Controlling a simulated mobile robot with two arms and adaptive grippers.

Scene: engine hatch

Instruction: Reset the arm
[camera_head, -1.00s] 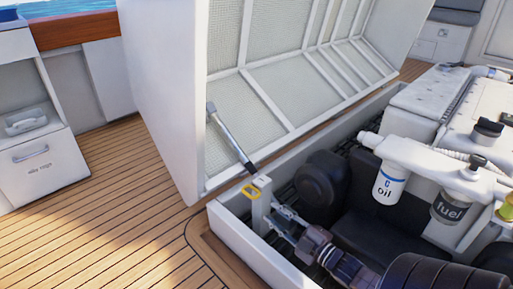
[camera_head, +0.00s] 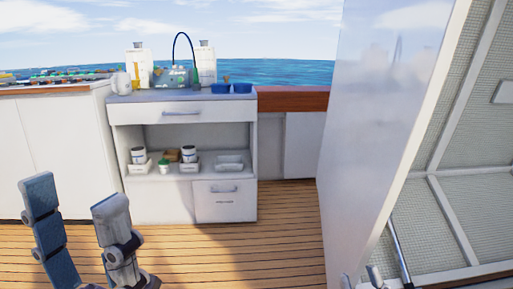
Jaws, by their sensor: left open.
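My left gripper (camera_head: 74,195) stands at the lower left of the head view, fingers pointing up. Its two fingers are wide apart with nothing between them, in front of the wood floor and white cabinet. At the bottom edge right of centre, small grey metal parts (camera_head: 374,278) show beside the hatch strut. They look like the tips of my right gripper, mostly cut off, so its jaws cannot be judged. The raised hatch (camera_head: 370,120) stands at the right, with the dark-ended strut (camera_head: 399,248) against its meshed inner side.
A white cabinet (camera_head: 180,200) with a drawer, open shelf and lower door stands at centre left. Bottles, a hose and blue bins (camera_head: 237,88) are on top. Another white counter (camera_head: 50,150) is at the far left. The plank floor (camera_head: 285,225) before the cabinet is clear.

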